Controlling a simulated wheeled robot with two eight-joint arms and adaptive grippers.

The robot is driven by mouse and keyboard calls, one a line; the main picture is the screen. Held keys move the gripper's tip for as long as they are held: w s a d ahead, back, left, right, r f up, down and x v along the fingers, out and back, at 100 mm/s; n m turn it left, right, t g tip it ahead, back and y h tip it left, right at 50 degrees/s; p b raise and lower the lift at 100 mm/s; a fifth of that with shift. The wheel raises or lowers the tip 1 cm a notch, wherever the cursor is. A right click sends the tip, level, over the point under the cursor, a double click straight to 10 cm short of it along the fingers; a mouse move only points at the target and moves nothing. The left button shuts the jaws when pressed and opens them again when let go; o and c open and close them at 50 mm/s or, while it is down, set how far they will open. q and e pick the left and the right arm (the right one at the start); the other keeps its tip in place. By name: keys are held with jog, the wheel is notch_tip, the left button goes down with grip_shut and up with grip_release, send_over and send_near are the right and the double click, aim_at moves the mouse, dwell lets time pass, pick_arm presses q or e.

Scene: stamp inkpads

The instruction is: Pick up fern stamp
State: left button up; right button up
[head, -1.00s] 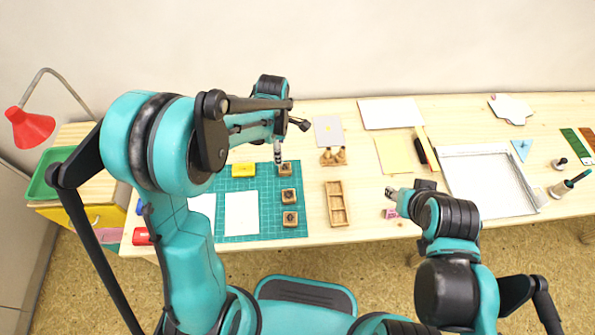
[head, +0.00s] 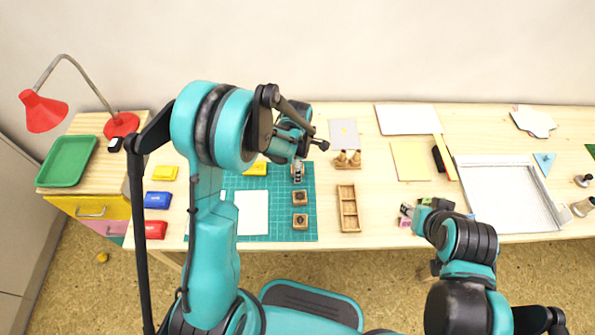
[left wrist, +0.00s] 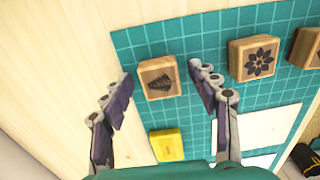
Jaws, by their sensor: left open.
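The fern stamp (left wrist: 159,77) is a small wooden block with a dark leaf mark on its upward face. In the left wrist view it lies on the teal cutting mat (left wrist: 180,115), near the mat's edge. My left gripper (left wrist: 160,88) is open above it, with one finger toward each side of the block and a gap to it. In the head view my left gripper (head: 297,175) hangs over this stamp and partly hides it. My right gripper (head: 404,210) is beside a small pink block (head: 404,222); its jaw state is unclear.
A flower stamp (left wrist: 252,58) lies beside the fern stamp, with another wooden stamp (left wrist: 309,48) beyond. A yellow inkpad (left wrist: 167,145) and white paper (left wrist: 245,125) are also on the mat. A wooden compartment tray (head: 348,208) stands right of the mat. Bare table lies between them.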

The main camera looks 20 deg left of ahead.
pick_arm(q)
jog(key=shift+r, duration=0.1)
jog(key=c, duration=1.1)
jog(key=shift+r+p, duration=0.35)
jog(key=shift+r, duration=0.25)
jog(key=r+p, duration=0.1)
jog(key=r, duration=0.1)
jog(key=d+r+p, duration=0.1)
jog(key=r, duration=0.1)
jog(key=shift+s+d, duration=0.1)
jog(key=shift+d, duration=0.05)
jog(key=d+r+p, duration=0.1)
jog(key=d+r, duration=0.2)
jog(key=d, duration=0.2)
jog(key=s+d+r+p, duration=0.1)
jog(key=d+r+p, duration=0.1)
jog(key=d, duration=0.3)
jog(key=shift+s+d+r, duration=0.15)
jog(key=shift+r, duration=0.25)
